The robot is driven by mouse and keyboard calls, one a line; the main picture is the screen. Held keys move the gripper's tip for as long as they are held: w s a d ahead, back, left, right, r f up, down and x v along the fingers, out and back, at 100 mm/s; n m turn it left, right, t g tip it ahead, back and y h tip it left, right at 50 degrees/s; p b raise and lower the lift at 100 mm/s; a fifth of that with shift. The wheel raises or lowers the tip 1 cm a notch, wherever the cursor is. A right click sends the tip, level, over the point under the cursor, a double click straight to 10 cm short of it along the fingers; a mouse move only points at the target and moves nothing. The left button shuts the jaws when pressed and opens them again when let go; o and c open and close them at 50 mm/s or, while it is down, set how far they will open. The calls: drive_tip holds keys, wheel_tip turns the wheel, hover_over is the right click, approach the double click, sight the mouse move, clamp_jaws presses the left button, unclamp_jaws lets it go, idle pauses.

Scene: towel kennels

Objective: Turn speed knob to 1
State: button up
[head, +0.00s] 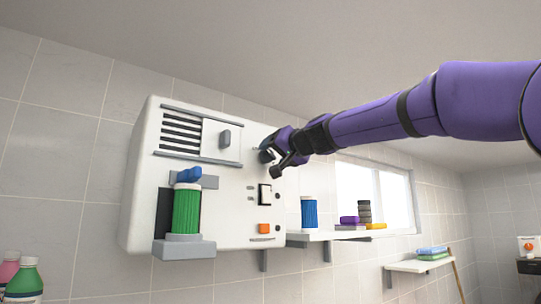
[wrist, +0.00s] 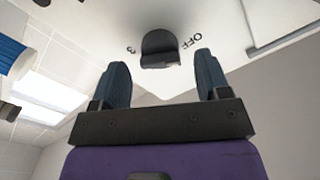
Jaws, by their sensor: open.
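The speed knob is a dark knob (wrist: 160,48) on the white machine face, with "OFF" and "3" printed beside it in the wrist view. The white wall-mounted machine (head: 225,215) fills the left middle of the head view. My gripper (head: 268,163) is at the upper right of the machine's front and hides the knob there. In the wrist view my gripper (wrist: 160,82) is open, with one finger on each side of the knob and the knob a little beyond the fingertips. I cannot tell whether they touch. No "1" mark is visible.
The machine carries a sliding vent panel (head: 225,139), a green cylinder (head: 186,210), a rocker switch (head: 265,194) and an orange button (head: 264,228). A shelf (head: 310,237) to the right holds a blue cylinder (head: 308,212) and stacked items.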

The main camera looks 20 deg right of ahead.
drive_tip(key=shift+x, duration=1.15)
drive_tip(key=shift+c, duration=0.2)
drive_tip(key=c, duration=0.9)
drive_tip(key=shift+m, duration=0.3)
drive_tip(key=m, duration=1.1)
drive_tip(key=shift+f, duration=0.1)
